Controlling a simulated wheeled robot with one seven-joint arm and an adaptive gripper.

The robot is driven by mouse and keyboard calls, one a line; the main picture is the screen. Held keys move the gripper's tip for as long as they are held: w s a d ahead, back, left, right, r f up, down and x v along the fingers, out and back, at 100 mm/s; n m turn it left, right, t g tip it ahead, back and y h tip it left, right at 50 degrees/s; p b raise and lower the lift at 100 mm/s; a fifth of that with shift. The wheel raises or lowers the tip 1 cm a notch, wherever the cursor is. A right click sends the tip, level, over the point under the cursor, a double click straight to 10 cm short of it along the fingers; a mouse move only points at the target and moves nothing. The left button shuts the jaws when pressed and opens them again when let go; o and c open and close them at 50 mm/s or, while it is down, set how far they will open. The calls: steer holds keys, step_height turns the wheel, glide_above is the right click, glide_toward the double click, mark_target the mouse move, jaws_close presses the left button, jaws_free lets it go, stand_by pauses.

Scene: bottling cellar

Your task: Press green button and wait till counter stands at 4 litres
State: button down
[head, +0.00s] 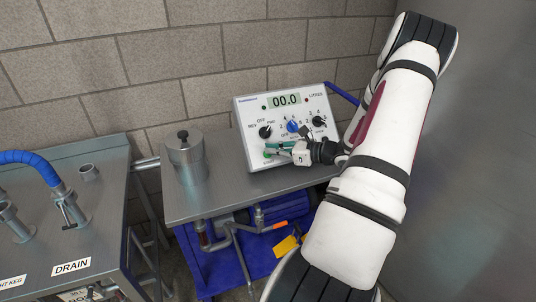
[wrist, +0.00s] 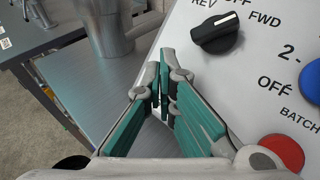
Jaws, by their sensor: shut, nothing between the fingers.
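The control box (head: 246,123) stands on a steel bench top. Its counter (head: 285,101) reads 00.0. My gripper (head: 267,151) is shut and empty, with its fingertips at the lower left of the panel. In the wrist view the green-padded fingers (wrist: 165,82) meet in front of the panel's left edge. I cannot make out the green button apart from the green finger pads; the fingers may hide it. Whether the tips touch the panel cannot be told. A red button (wrist: 283,151) shows right of the fingers in the wrist view.
Above the fingers is a black REV/OFF/FWD knob (wrist: 217,33); a blue batch knob (head: 292,127) and another black knob (head: 319,122) sit to its right. A steel canister (head: 186,158) stands on the bench left of the box. A drain table (head: 100,235) is at far left.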

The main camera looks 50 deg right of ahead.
steer(key=shift+w+d+f, duration=0.1)
steer(key=shift+w+f, duration=0.05)
steer(key=shift+w+d+f, duration=0.1)
steer(key=shift+w+f, duration=0.05)
steer(key=shift+w+d+f+b, duration=0.2)
steer(key=shift+w+f+b, duration=0.15)
steer(key=shift+b, duration=0.25)
stand_by(0.9)
steer(key=shift+s+a+r, duration=0.1)
steer(key=shift+s, duration=0.05)
steer(key=shift+s+a+r+p, duration=0.3)
steer(key=shift+s+r+p, duration=0.2)
steer(key=shift+r+p, duration=0.1)
stand_by(0.4)
steer(key=s+a+r+p, duration=0.2)
steer(key=s+r+p, duration=0.1)
steer(key=shift+r, duration=0.1)
stand_by(0.4)
stand_by(0.7)
